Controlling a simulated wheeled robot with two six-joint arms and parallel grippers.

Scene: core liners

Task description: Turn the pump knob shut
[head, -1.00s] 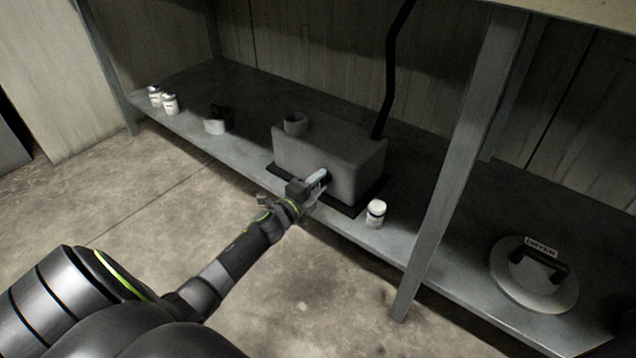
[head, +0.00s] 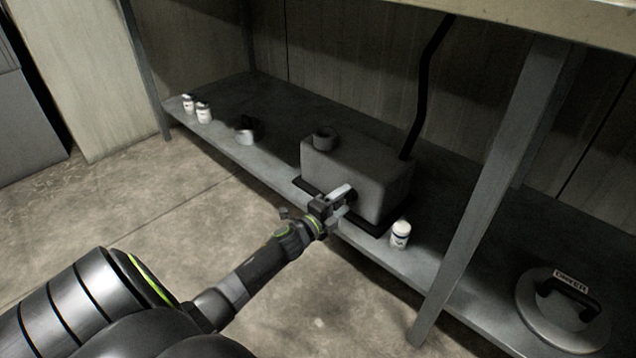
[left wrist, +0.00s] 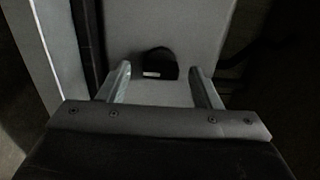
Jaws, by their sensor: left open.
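The pump (head: 368,176) is a grey box on a black base on the low shelf, with a short round port (head: 323,138) on top and a black hose (head: 428,85) behind it. The pump knob (left wrist: 159,62) is black with a pale mark and sits on the pump's face in the left wrist view. My left gripper (left wrist: 160,82) is open, its two fingers on either side of the knob and short of it in the picture. In the head view my left gripper (head: 345,196) is at the pump's front and largely covers the knob. I cannot tell whether it touches. My right gripper is not in view.
A white jar (head: 401,234) stands on the shelf (head: 270,170) right of the pump. A shelf post (head: 490,190) rises further right, beyond it a round lid (head: 560,310) with a black handle.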

